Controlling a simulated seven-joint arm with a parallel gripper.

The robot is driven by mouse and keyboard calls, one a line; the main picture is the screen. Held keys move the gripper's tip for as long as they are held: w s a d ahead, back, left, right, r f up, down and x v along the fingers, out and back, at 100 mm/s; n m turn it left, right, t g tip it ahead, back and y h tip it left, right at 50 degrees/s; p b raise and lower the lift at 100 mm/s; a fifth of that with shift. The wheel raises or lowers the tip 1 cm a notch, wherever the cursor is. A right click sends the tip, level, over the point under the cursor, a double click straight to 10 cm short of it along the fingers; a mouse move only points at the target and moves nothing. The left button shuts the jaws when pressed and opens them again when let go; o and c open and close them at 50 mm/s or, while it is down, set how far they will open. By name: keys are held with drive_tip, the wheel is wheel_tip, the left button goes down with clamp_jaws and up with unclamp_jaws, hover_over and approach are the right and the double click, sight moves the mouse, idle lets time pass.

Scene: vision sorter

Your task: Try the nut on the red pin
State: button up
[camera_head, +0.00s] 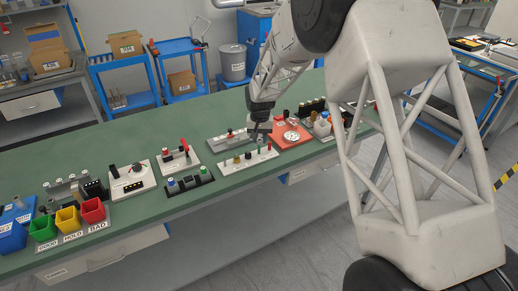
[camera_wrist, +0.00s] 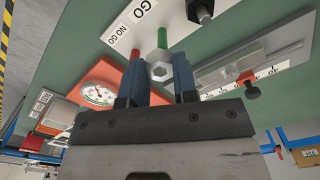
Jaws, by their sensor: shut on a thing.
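My gripper (camera_wrist: 158,80) is shut on a grey hexagonal nut (camera_wrist: 161,72), held between its two blue-grey fingers with the hole showing. In the head view my gripper (camera_head: 258,131) is over the white gauge board (camera_head: 232,167). The red pin (camera_wrist: 135,55) shows just left of the nut in the wrist view, partly hidden by a finger, near the NO GO label. A green pin (camera_wrist: 162,38) shows just beyond the nut. I cannot tell whether the nut touches either pin. The red pin is small in the head view (camera_head: 269,147).
An orange base with a round dial (camera_wrist: 98,94) stands close to my gripper. A grey plate with a scale (camera_wrist: 250,72) lies on the other side. Green, yellow and red bins (camera_head: 93,210) stand at the left of the green bench, with several fixtures between.

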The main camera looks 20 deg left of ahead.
drive_tip(key=w+d+r, duration=0.2)
drive_tip(key=r, duration=0.1)
drive_tip(key=w+d+r, duration=0.1)
drive_tip(key=r, duration=0.1)
drive_tip(key=shift+w+d, duration=0.15)
drive_tip(key=shift+f, duration=0.25)
drive_tip(key=shift+f, duration=2.5)
drive_tip(key=shift+f, duration=0.35)
idle(1.5)
drive_tip(key=shift+r, duration=3)
